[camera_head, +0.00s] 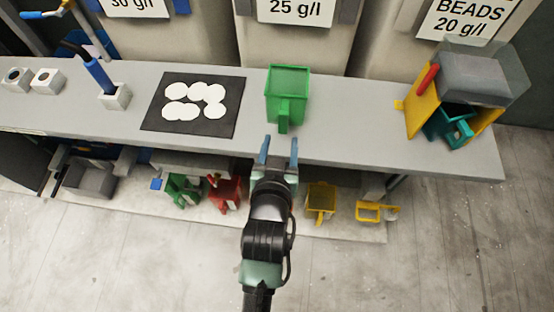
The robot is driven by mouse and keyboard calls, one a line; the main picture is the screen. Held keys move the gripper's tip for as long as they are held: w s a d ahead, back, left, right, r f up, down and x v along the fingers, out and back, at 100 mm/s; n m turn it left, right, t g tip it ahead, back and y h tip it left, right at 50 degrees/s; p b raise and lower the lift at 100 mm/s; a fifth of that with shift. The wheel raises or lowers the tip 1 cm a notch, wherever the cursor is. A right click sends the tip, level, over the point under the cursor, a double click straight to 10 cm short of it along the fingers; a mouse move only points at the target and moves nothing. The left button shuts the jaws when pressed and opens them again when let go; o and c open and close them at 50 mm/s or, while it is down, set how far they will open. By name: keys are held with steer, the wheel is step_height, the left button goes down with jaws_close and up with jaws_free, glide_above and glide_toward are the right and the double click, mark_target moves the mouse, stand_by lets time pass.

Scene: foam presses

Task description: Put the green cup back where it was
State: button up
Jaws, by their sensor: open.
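A green cup (287,98), square and upright, stands on the grey bench (345,120) near its middle, with its handle toward me. My gripper (279,148) is open and empty, its two blue fingers apart and pointing at the cup. The fingertips appear just short of the handle, at the bench's front edge. Another green cup (183,190) sits on the low shelf (345,226) under the bench, left of a red cup (225,192).
A black mat (152,118) with several white discs lies left of the green cup. A yellow-framed device (428,100) holds a teal cup (450,128) on the right. A yellow cup (320,202) is on the low shelf. Large bins stand behind the bench.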

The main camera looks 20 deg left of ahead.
steer(key=v, duration=0.7)
steer(key=w+d+r+t, duration=0.1)
steer(key=w+r+t, duration=0.15)
steer(key=r, duration=0.65)
steer(key=w+d+r+m+t+h, duration=0.15)
steer(key=w+r, duration=0.25)
steer(key=r, duration=0.6)
steer(key=w+d+r+t+y, duration=0.1)
steer(key=w+d+r+t, duration=0.2)
steer(key=r, duration=0.6)
steer(key=s+d+r+t+h, duration=0.1)
steer(key=s+r+t, duration=0.1)
steer(key=r, duration=0.7)
steer(key=s+d+r+m+t+h, duration=0.1)
steer(key=s+d+r+t, duration=0.1)
steer(key=r, duration=0.7)
steer(key=s+d+r+t+h, duration=0.1)
steer(key=s+d+r+t, duration=0.1)
steer(key=r, duration=0.7)
steer(key=shift+s+d+m+t, duration=0.2)
steer(key=shift+s+m+t, duration=0.15)
steer(key=shift+s+t, duration=0.55)
steer(key=shift+s, duration=0.15)
